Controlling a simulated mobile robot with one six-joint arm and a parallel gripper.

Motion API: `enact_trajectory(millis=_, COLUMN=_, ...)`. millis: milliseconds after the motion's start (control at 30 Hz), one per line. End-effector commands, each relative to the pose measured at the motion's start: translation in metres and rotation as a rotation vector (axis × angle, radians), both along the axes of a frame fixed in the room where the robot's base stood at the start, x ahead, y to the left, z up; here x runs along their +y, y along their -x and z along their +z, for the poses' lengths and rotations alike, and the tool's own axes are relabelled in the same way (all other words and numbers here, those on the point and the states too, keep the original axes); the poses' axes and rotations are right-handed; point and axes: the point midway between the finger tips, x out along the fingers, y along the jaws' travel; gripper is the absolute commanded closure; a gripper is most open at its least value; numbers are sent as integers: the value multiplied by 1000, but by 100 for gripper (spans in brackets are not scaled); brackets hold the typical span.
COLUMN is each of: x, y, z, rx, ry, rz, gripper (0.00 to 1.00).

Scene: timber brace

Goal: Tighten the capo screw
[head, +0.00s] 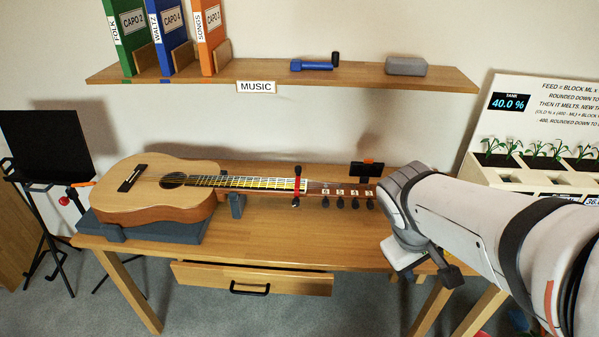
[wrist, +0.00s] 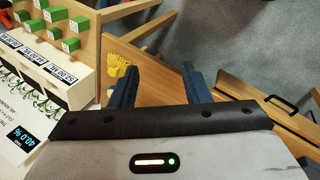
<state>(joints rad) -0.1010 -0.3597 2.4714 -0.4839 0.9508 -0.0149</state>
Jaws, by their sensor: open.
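A guitar (head: 150,188) lies on its back on the desk, its neck pointing right. A red capo (head: 297,186) sits across the neck near the headstock, with dark knob-like ends at its top and bottom; which one is the screw is too small to tell. My gripper (head: 448,274) is to the right of the headstock, near the desk's right end and well apart from the capo. In the wrist view my gripper (wrist: 162,82) has its two dark blue fingers spread, with nothing held between them. The capo is not in the wrist view.
The desk (head: 290,255) has a drawer (head: 250,278). A small dark device (head: 367,169) stands behind the headstock. A shelf (head: 270,78) above holds binders, a blue clamp-like object (head: 312,65) and a grey box (head: 406,66). A planter (head: 540,170) stands right; a music stand (head: 45,150) stands left.

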Motion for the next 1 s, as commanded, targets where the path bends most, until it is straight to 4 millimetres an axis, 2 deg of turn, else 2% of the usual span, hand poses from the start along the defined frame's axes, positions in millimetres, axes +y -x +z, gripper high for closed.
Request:
enact_trajectory(millis=33, x=-6, y=-11, z=-29, rx=36, ry=101, rz=88, gripper=57)
enact_trajectory(millis=200, x=-20, y=-62, z=-58, rx=107, ry=466, rz=399, gripper=57)
enact_trajectory(millis=267, x=-18, y=-84, z=-67, rx=121, ry=594, rz=513, gripper=57)
enact_trajectory(millis=367, x=-2, y=-123, z=-81, rx=127, ry=805, rz=707, gripper=57)
enact_trajectory(millis=467, x=29, y=-163, z=-97, rx=113, ry=1013, rz=905, gripper=57)
enact_trajectory(millis=600, x=94, y=-209, z=-125, rx=53, ry=1291, rz=1180, gripper=57)
enact_trajectory(millis=700, x=145, y=-229, z=-146, rx=-10, ry=1456, rz=1350, gripper=57)
enact_trajectory(millis=833, x=201, y=-241, z=-167, rx=-95, ry=1612, rz=1512, gripper=57)
enact_trajectory(millis=900, x=221, y=-242, z=-175, rx=-129, ry=1665, rz=1570, gripper=57)
enact_trajectory(millis=1000, x=239, y=-243, z=-181, rx=-162, ry=1709, rz=1618, gripper=57)
